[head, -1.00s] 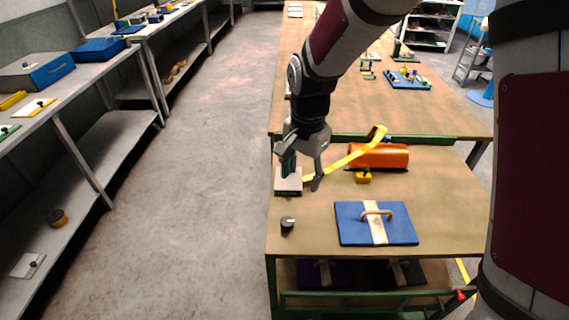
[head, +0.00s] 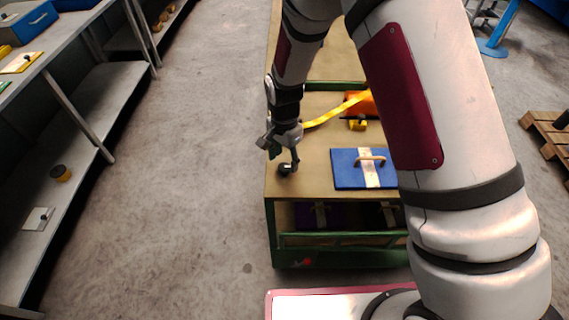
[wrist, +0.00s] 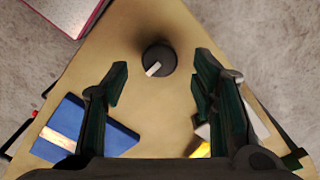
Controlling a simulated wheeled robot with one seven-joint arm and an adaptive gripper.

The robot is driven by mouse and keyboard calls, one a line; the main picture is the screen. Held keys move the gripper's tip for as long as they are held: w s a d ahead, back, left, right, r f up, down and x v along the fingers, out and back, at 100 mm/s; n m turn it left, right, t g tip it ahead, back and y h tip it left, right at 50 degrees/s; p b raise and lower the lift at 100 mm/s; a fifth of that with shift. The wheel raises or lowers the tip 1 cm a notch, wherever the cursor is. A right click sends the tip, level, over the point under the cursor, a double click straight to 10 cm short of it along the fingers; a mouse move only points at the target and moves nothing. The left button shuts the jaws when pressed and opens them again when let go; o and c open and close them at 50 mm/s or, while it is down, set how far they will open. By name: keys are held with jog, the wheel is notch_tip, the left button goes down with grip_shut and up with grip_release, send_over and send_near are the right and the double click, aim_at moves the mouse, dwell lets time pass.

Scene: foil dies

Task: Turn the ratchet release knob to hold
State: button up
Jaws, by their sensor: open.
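A round dark knob (head: 286,169) with a pale pointer mark stands on the wooden table near its left front corner. In the wrist view the knob (wrist: 158,56) lies ahead of and between the two fingertips, its white mark pointing down and slightly left. My gripper (head: 282,156) is above and close to the knob in the head view, fingers pointing down. In the wrist view my gripper (wrist: 160,77) is open and empty, with a wide gap between the fingers. I see no contact with the knob. No hold marking is readable.
A blue board (head: 346,174) with a wooden handle lies right of the knob. A shelf (head: 85,125) stands at left across clear floor.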

aim_at(284, 167)
jog(key=shift+f, duration=1.55)
jog(key=c, duration=1.1)
